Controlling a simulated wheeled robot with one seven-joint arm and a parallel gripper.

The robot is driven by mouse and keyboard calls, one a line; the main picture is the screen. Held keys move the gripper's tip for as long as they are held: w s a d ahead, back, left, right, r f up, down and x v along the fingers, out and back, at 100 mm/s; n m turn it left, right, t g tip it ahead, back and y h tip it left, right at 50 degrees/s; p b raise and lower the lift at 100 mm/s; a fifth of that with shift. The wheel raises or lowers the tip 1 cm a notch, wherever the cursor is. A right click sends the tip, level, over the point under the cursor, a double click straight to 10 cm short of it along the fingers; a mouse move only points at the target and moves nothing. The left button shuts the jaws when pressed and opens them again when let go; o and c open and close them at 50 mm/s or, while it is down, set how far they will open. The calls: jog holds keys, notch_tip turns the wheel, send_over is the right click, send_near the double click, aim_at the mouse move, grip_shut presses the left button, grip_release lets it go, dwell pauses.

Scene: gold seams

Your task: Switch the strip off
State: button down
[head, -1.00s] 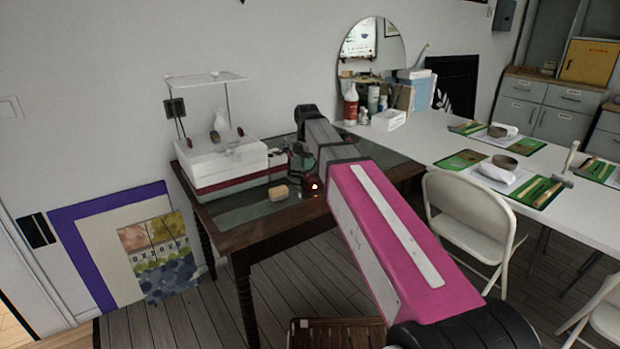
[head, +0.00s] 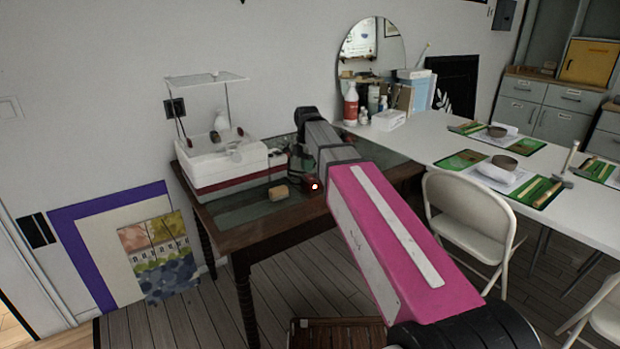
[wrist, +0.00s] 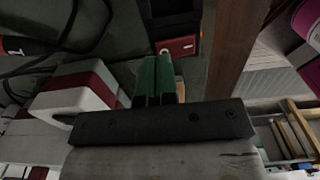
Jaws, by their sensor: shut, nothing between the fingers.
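The strip shows in the wrist view as a dark body (wrist: 172,15) with a red switch (wrist: 178,46) at its near end. A small pale mark shows on the red. In the head view the red switch (head: 311,188) is on the wooden table, beside my arm, with a bright red-white glow. My gripper (wrist: 157,62) has green fingers, shut and empty, with their tips just short of the red switch in the wrist view. I cannot tell whether they touch it. In the head view my arm partly hides the gripper and the strip.
A white and dark-red box (head: 228,166) stands left on the table (head: 270,232). A tan block (head: 278,193) lies in front of it. Dark cables (wrist: 85,42) run at the left in the wrist view. A folding chair (head: 468,220) and a white table (head: 440,150) stand right.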

jog(key=shift+f, duration=1)
dwell(0.5)
jog(key=shift+r, duration=0.3)
jog(key=shift+r, duration=0.4)
jog(key=shift+s, duration=0.1)
